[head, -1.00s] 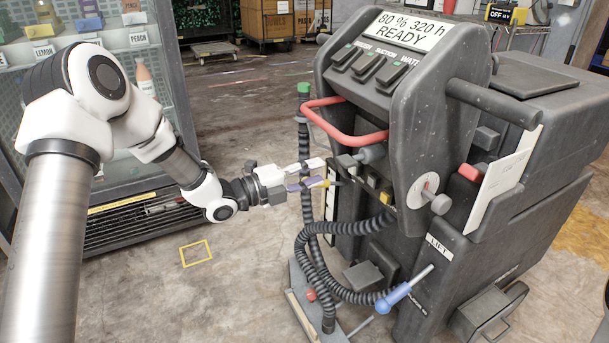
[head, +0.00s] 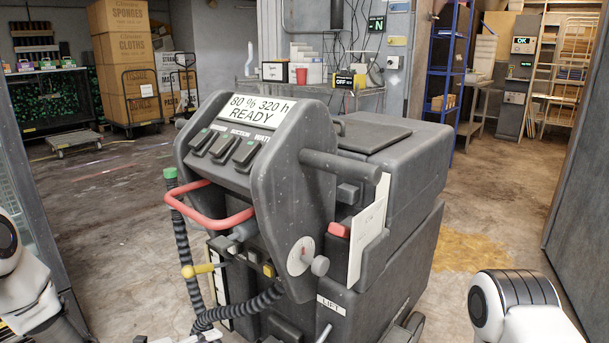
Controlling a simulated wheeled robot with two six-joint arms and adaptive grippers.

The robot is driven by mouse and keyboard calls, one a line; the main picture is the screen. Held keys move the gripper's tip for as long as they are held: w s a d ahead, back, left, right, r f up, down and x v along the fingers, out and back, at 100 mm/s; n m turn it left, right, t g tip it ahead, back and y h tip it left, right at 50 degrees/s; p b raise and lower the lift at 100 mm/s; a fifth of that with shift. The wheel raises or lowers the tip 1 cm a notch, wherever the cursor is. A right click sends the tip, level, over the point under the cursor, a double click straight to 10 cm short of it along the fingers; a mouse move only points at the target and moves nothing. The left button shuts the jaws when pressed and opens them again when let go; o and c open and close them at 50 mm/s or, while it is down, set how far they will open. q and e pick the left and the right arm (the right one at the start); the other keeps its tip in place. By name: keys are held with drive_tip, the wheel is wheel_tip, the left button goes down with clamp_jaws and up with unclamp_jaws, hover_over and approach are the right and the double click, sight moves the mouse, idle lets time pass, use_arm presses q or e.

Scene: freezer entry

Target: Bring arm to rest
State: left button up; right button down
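My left arm (head: 22,275) shows in part at the lower left edge of the head view. A small pale and dark part at the bottom edge, left of centre, looks like the tip of my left gripper (head: 180,338). Most of it is cut off, so its opening does not show. My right arm (head: 510,305) shows only as a white and black joint at the lower right. The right gripper is out of view. The dark grey floor machine (head: 265,190) stands in front, with a red handle (head: 215,220), a ribbed hose and a yellow lever (head: 200,270).
Behind stand stacked cartons (head: 127,60) on a cart, a low dolly (head: 73,140) and a counter with a red cup (head: 300,76). A blue shelf rack (head: 447,75) is further right. A dark panel (head: 580,200) rises at the right. Floor is open on both sides of the machine.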

use_arm(q)
drive_tip(key=s+d+f+n+g+y, duration=0.1)
drive_tip(key=s+f+n+g+y, duration=0.2)
drive_tip(key=s+f, duration=0.55)
drive_tip(key=s+d+f+n+g+y, duration=0.2)
drive_tip(key=s+f+n, duration=0.4)
drive_tip(key=s+f, duration=0.25)
drive_tip(key=s+a+f+n+g+y, duration=0.2)
drive_tip(key=s+a+n+g+y, duration=0.1)
drive_tip(key=s+n, duration=0.45)
drive_tip(key=s+a+f+n+g+y, duration=0.2)
drive_tip(key=s+a+n, duration=0.2)
drive_tip(key=s+n, duration=0.35)
wheel_tip(320, 180, up, 24)
drive_tip(key=w+n+p, duration=0.1)
drive_tip(key=p, duration=2.3)
drive_tip(key=shift+d+r+p, duration=0.15)
drive_tip(key=shift+r+p, duration=0.1)
drive_tip(key=shift+p, duration=0.1)
